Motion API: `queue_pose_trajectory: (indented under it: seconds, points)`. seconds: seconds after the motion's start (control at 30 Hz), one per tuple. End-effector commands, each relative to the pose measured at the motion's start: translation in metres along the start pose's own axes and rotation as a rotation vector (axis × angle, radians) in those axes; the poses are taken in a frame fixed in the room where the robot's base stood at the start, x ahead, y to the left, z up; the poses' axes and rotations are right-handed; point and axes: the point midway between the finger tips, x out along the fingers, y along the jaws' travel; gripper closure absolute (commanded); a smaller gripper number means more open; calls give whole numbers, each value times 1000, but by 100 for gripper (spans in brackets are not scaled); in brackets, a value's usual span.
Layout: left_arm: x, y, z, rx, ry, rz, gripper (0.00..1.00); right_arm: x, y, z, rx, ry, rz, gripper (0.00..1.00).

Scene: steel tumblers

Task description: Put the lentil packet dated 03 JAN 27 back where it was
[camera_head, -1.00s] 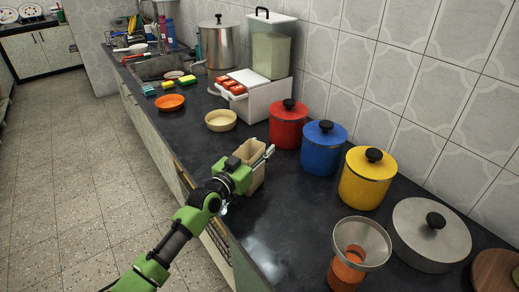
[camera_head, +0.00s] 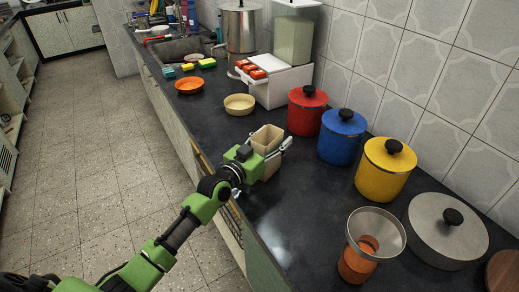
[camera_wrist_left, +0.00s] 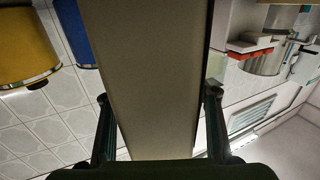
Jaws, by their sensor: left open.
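The red-orange packets (camera_head: 256,70) at the front of the white box (camera_head: 280,88) may include the lentil packet; no date can be read. They also show upside down in the left wrist view (camera_wrist_left: 250,46). My left gripper (camera_head: 272,153) is open, with its fingers on either side of a tall beige open-topped container (camera_head: 266,137) at the counter's front edge. In the left wrist view the container's plain wall (camera_wrist_left: 150,80) fills the space between the fingers. Whether the fingers touch it, I cannot tell. My right gripper is not in view.
Red (camera_head: 306,114), blue (camera_head: 341,140) and yellow (camera_head: 384,172) canisters line the wall side. A funnel (camera_head: 376,230) on an orange jar and a steel lidded pot (camera_head: 446,232) stand front right. Yellow (camera_head: 239,103) and orange (camera_head: 189,86) bowls sit farther back. The counter's (camera_head: 295,205) front middle is clear.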

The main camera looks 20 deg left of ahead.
Motion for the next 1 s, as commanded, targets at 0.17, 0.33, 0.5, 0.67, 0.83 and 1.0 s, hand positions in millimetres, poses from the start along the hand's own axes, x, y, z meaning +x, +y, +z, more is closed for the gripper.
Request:
queue_pose_trajectory:
  seconds: [0.17,0.33,0.5,0.67,0.83,1.0]
  points:
    - [-39,0,1,2,-2,0,45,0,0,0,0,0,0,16]
    - [-70,0,1,2,-2,0,45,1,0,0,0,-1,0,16]
    - [-89,0,1,0,-1,-1,45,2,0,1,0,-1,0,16]
    - [-96,0,0,1,0,0,45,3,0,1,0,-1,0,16]
    - [-97,0,0,0,0,0,45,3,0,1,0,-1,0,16]
    - [-97,0,0,0,0,0,45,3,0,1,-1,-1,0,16]
